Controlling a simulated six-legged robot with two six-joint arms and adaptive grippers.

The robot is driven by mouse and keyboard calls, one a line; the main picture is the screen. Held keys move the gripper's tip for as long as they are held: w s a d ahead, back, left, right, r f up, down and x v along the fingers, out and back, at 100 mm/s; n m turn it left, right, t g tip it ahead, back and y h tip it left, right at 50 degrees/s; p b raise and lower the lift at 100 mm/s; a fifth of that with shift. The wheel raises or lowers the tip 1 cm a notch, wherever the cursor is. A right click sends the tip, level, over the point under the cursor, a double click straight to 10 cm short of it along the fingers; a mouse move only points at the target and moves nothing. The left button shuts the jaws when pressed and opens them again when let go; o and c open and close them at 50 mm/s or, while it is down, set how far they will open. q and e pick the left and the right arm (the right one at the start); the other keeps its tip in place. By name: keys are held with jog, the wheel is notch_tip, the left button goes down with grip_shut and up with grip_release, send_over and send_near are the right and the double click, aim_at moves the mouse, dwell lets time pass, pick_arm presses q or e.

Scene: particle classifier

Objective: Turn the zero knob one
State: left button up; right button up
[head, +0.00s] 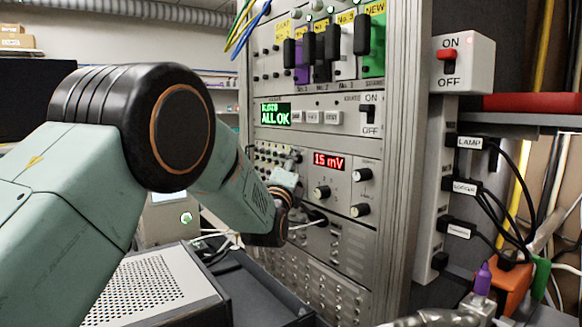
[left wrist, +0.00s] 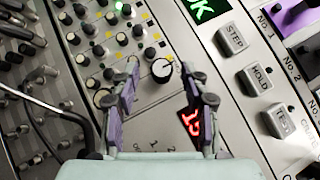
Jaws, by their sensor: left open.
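My left gripper (head: 293,162) reaches in from the left to the grey instrument panel, beside the red "15 mV" display (head: 329,161). In the left wrist view its two fingers (left wrist: 160,66) are open. A round dark knob with a white pointer mark (left wrist: 162,70) shows in the gap between them, with space on both sides. I cannot read a label naming it as the zero knob. Part of the red display (left wrist: 190,122) shows beside the right finger. My right gripper is not in view.
Several small knobs (left wrist: 122,39) crowd the panel beside the gripper. Larger knobs (head: 362,175) sit right of the display. Above are a green "ALL OK" screen (head: 275,114) and an ON/OFF switch (head: 370,113). Black cables (head: 505,190) hang at the right.

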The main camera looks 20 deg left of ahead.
pick_arm(q)
jog(key=shift+s+r, duration=0.15)
jog(key=shift+s, duration=0.05)
jog(key=shift+c, duration=0.4)
jog(key=shift+w, duration=0.15)
jog(key=c, duration=0.5)
grip_shut()
jog(key=shift+r+n+g+h+p, duration=0.2)
jog(key=shift+n+g+p, duration=1.25)
jog(key=shift+p, duration=2.15)
jog(key=shift+r+n+g+h+p, duration=0.15)
jog(key=shift+n+g+p, duration=1.25)
jog(key=shift+p, duration=2.2)
jog(key=shift+r+n+g+h+p, duration=0.2)
jog(key=shift+n+g+p, duration=1.2)
jog(key=shift+p, duration=2.2)
